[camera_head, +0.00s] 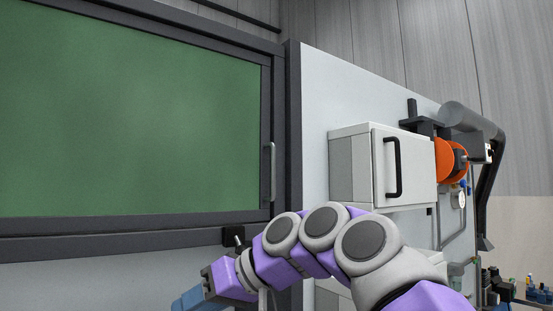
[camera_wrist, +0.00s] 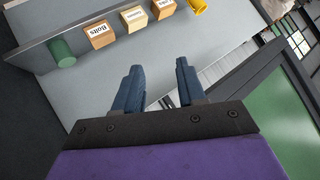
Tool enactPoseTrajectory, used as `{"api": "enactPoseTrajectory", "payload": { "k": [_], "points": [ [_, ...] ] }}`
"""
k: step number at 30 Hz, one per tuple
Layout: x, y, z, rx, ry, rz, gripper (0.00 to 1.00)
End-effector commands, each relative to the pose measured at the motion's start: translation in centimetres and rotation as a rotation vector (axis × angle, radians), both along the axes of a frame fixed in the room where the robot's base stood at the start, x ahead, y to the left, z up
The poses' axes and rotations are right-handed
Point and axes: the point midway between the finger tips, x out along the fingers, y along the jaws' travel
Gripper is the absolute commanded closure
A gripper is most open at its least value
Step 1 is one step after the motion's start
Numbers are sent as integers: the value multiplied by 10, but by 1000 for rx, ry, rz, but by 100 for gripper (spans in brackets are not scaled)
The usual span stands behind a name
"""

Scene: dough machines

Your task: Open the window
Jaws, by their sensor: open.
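The window (camera_head: 130,110) is a large green pane in a dark grey frame, filling the left of the head view. A slim grey vertical handle (camera_head: 268,172) sits on the right side of its frame. The window looks closed against the frame. Part of the green pane (camera_wrist: 288,112) also shows at the right of the wrist view. My gripper (camera_wrist: 157,84) is open, with two blue fingers apart and nothing between them. In the head view its blue part shows at the bottom edge, below the window and left of the handle, not touching it; the fingertips are cut off.
A white cabinet (camera_head: 350,168) with a black handle juts out right of the window. Orange machine parts (camera_head: 450,160) and pipes stand farther right. The wrist view shows a ledge with small labelled boxes (camera_wrist: 100,34), a green cylinder (camera_wrist: 62,53) and a yellow one (camera_wrist: 197,6).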

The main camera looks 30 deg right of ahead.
Motion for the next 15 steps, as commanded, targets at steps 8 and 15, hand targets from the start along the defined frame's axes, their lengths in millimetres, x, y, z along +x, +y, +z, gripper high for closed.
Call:
{"api": "enactPoseTrajectory", "payload": {
  "k": [8,15],
  "points": [
    [13,-103,118,37,-302,-91,60],
    [-12,-194,192,-26,-546,-203,60]
  ]
}}
